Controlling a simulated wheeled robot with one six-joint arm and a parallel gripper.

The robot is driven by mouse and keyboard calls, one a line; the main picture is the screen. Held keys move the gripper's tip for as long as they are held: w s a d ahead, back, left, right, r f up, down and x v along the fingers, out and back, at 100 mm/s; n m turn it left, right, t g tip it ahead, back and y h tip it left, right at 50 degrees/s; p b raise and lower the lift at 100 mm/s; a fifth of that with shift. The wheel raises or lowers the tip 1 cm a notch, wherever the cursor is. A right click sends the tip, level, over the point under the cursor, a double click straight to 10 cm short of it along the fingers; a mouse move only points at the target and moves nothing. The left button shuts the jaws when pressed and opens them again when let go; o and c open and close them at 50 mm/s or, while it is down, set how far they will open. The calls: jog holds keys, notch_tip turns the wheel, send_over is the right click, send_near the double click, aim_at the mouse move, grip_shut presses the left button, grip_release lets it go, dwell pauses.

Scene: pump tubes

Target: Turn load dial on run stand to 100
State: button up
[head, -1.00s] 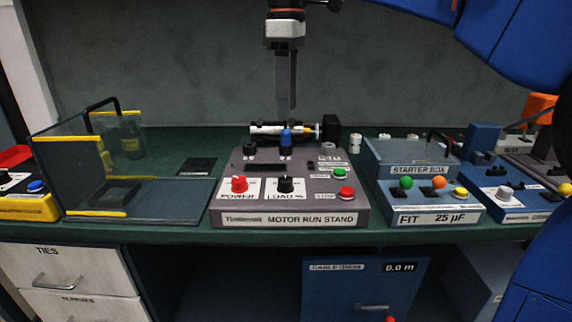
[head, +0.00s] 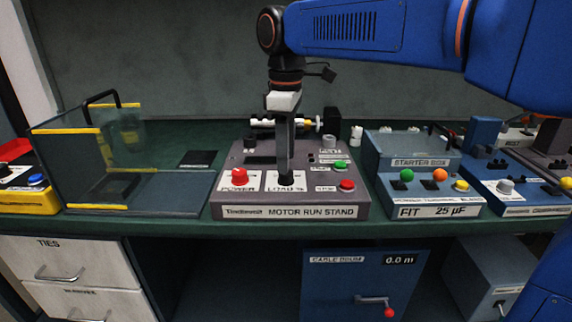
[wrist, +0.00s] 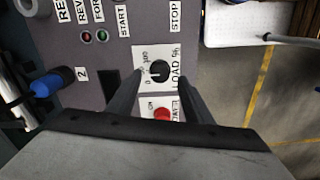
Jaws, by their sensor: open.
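The motor run stand (head: 240,211) is a grey sloped panel in the middle of the bench. Its load dial is a black knob (wrist: 159,70) on a white scale plate, with a pointer mark, in the wrist view. I cannot tell whether the fingertips reach down around the knob.
The red power knob (head: 239,176) is close beside the dial. Green (head: 340,167) and red (head: 347,186) buttons sit to the right. A blue knob (wrist: 45,85) stands on the stand. A clear guard box (head: 135,190) is left, the starter box (head: 415,165) right.

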aim_at(286, 176)
jog(key=shift+f, duration=1.6)
jog(key=c, duration=1.1)
jog(key=shift+o, duration=0.2)
jog(key=shift+m, duration=0.3)
jog(key=m, duration=0.4)
jog(key=shift+m, duration=2.1)
